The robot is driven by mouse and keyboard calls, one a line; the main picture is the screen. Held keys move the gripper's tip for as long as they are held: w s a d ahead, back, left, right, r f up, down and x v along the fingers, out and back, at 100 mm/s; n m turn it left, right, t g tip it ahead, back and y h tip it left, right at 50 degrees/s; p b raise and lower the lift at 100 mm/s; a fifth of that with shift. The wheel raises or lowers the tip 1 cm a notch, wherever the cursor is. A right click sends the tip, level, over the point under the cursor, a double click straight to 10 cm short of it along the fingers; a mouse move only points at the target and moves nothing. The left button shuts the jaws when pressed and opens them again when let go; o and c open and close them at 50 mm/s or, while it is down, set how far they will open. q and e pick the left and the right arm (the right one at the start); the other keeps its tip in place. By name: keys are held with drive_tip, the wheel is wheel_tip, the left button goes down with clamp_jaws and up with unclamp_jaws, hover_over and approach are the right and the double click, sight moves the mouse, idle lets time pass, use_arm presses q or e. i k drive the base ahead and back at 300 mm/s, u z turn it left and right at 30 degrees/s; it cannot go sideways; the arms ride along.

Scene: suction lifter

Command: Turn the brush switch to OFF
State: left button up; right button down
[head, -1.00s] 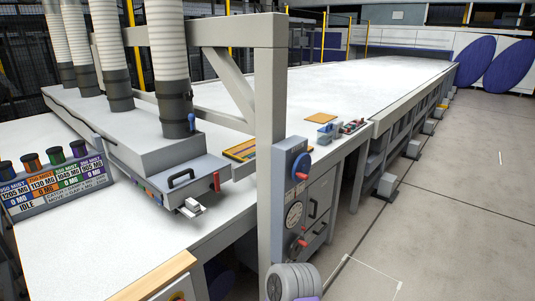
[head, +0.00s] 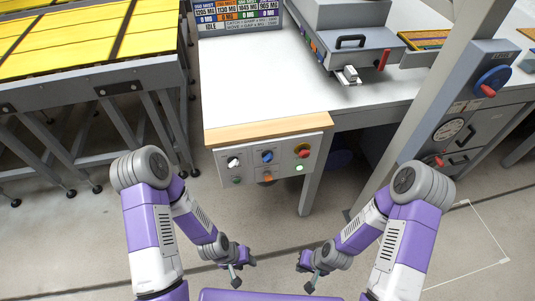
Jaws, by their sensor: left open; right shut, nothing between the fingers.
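A grey control panel (head: 284,165) is on the front of the white table, under a wooden edge strip.
A grey post with a red-handled blue dial (head: 490,84) stands right of the panel. The suction lifter head (head: 362,50) rests over the white table (head: 255,90). A rack of yellow boards (head: 60,45) is at left. The floor before the panel is clear.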

sight(233, 162)
drive_tip(key=u, duration=0.55)
drive_tip(key=k, duration=0.45)
drive_tip(key=u, duration=1.05)
